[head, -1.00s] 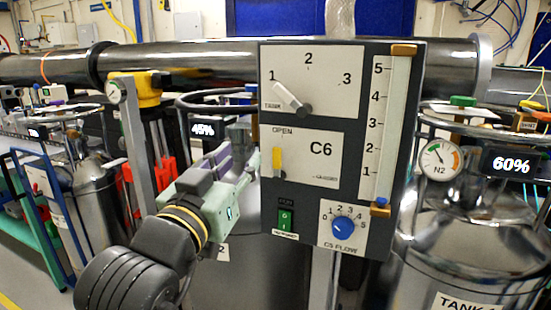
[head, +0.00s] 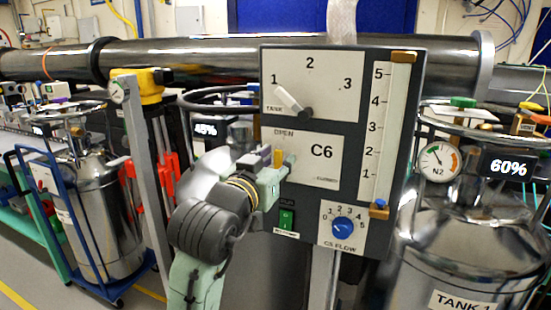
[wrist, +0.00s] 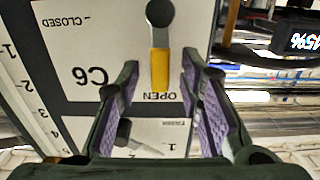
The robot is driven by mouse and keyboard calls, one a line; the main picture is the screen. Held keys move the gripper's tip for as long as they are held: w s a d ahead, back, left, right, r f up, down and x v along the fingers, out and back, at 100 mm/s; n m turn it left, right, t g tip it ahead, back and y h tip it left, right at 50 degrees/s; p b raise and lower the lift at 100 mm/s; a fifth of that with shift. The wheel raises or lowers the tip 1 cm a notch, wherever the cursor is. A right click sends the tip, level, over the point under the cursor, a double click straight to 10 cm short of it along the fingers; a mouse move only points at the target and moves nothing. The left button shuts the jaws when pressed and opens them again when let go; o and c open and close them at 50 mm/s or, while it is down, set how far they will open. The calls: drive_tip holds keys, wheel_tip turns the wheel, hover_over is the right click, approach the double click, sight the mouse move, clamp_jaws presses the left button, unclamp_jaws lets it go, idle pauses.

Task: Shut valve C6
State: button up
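Valve C6's lever (head: 279,156) is on a white plate of the grey panel, with its yellow grip toward the OPEN label. In the wrist view, where the panel is upside down, the lever (wrist: 160,68) has a dark round pivot and the yellow end at OPEN; CLOSED is printed to the left. My gripper (head: 283,163) is at the panel, just at the lever. In the wrist view my gripper (wrist: 161,68) is open, with its purple-padded fingers on either side of the yellow grip and gaps on both sides.
The panel (head: 392,235) also carries a tank selector (head: 293,102) pointing near 1, a blue C5 flow knob (head: 343,226), a green switch (head: 286,221) and a level scale. Steel tanks stand right (head: 450,250) and left (head: 100,200).

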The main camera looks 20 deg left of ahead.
drive_tip(key=shift+c, duration=0.3)
clamp_jaws()
idle(0.6)
